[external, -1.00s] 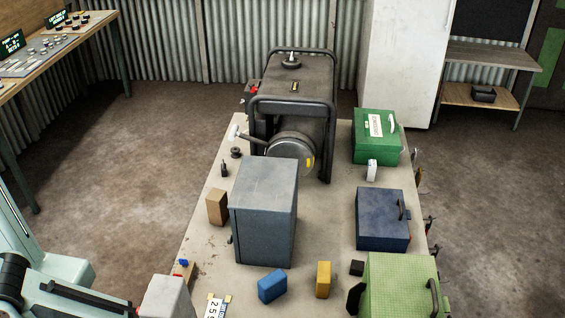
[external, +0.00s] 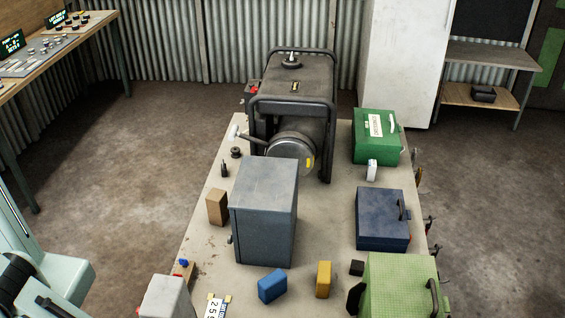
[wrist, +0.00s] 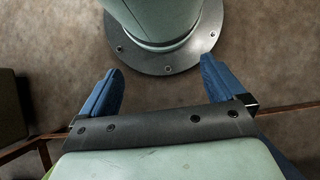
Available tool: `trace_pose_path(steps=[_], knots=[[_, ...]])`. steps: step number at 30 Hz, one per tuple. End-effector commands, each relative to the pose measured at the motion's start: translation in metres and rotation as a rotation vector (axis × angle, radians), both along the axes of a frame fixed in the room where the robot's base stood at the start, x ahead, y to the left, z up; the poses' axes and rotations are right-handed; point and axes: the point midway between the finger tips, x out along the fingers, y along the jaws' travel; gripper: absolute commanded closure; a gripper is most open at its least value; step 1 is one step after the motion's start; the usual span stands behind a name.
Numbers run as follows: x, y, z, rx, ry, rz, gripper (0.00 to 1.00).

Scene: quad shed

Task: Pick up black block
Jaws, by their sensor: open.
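A small black block (external: 357,268) lies on the table in the external view, between the dark blue box and the light green box. A second dark shape (external: 354,298) sits against the light green box's left side; I cannot tell whether it is a separate block. My gripper (wrist: 161,66) shows in the wrist view with its two blue fingers spread apart and nothing between them. It is over my own round base and the floor, away from the block. The black block is not in the wrist view. The gripper is outside the external view.
The table (external: 215,258) holds a tall grey cabinet (external: 264,212), a blue block (external: 272,286), a yellow block (external: 323,279), a tan block (external: 217,207), a dark blue box (external: 382,219) and a light green box (external: 402,285). A generator (external: 295,85) stands behind the cabinet.

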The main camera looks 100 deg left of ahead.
Motion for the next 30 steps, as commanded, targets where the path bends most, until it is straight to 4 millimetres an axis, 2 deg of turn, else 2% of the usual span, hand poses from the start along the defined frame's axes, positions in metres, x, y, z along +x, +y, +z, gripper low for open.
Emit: trace_pose_path(steps=[1,8,17,23,30], knots=[[0.000,0.000,0.000,0.000,0.000,0.000,0.09],[0.001,0.000,-0.001,0.000,-0.002,-0.002,0.28],[0.004,0.004,-0.001,0.008,-0.004,0.012,0.28],[0.027,0.031,-0.005,0.074,-0.019,0.109,0.28],[0.059,0.089,-0.007,0.202,-0.039,0.295,0.28]])
